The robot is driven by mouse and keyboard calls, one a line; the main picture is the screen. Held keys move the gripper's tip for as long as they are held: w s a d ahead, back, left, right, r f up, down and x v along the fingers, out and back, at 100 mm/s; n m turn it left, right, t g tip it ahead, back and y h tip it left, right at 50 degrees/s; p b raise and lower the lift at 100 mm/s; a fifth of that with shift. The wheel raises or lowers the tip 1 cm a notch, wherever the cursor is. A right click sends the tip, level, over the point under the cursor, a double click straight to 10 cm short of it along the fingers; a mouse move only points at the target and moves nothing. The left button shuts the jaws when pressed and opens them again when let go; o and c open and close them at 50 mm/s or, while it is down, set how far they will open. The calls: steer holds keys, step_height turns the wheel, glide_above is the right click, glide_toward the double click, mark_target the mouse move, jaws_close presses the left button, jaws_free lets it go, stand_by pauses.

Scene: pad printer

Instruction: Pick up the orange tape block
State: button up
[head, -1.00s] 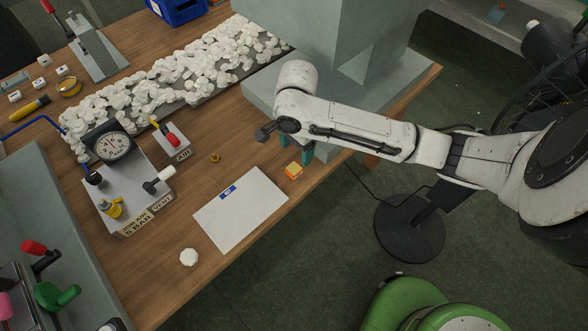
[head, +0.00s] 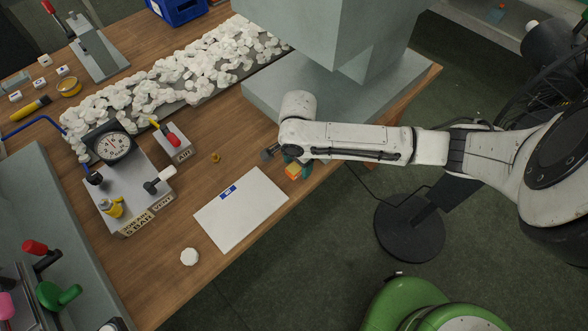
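The orange tape block (head: 293,172) is a small block with an orange top and a paler side. It sits on the wooden table near its front edge, just right of a white sheet. My gripper (head: 294,163) is low at the block, under the end of my white arm. Bits of its teal fingers show behind and to the right of the block. The arm hides most of the fingers, so I cannot tell whether they touch the block or how far apart they are.
The white sheet (head: 241,209) lies left of the block, with a small brass piece (head: 215,157) behind it. A grey machine (head: 335,95) stands close behind my gripper. A gauge box (head: 125,185) is further left. The table edge is close in front.

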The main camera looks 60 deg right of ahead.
steer(key=c, duration=1)
steer(key=shift+r, duration=0.1)
